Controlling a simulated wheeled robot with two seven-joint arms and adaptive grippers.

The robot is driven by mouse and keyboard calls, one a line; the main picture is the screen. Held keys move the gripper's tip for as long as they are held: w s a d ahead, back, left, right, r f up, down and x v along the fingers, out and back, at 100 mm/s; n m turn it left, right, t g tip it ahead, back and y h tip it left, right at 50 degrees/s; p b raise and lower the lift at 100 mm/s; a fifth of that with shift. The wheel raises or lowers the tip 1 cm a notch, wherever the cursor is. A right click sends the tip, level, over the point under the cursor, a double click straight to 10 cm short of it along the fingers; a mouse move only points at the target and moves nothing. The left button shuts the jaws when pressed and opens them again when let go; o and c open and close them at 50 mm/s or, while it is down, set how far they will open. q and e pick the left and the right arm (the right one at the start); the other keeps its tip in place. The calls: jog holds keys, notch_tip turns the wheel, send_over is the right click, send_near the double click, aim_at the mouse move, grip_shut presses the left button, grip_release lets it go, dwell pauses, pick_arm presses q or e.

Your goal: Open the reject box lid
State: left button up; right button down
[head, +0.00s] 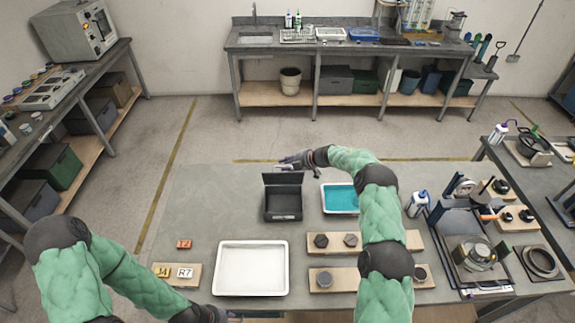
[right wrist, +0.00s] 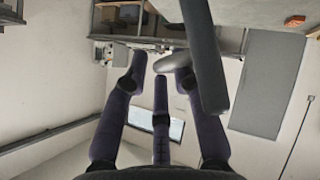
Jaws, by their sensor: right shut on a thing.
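The reject box (head: 283,207) is a small dark box on the table, and its interior shows from above. Its lid (head: 283,180) stands up at the back edge. My right gripper (head: 287,163) is at the lid's top edge, its arm reaching over from the right. In the right wrist view, my right gripper's fingers (right wrist: 158,62) close around a light grey rounded piece (right wrist: 172,63) joined to a dark slab, seemingly the lid. My left gripper (head: 235,316) is at the table's front edge, mostly cut off by the frame.
A white tray (head: 251,268) lies in front of the box. A teal-filled tray (head: 341,199) is to its right, partly behind my right arm. Wooden boards with dark parts (head: 328,280) lie near my forearm. Labelled tiles (head: 185,272) are at the left.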

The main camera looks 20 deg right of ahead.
aim_at(286, 177)
dwell(0.3)
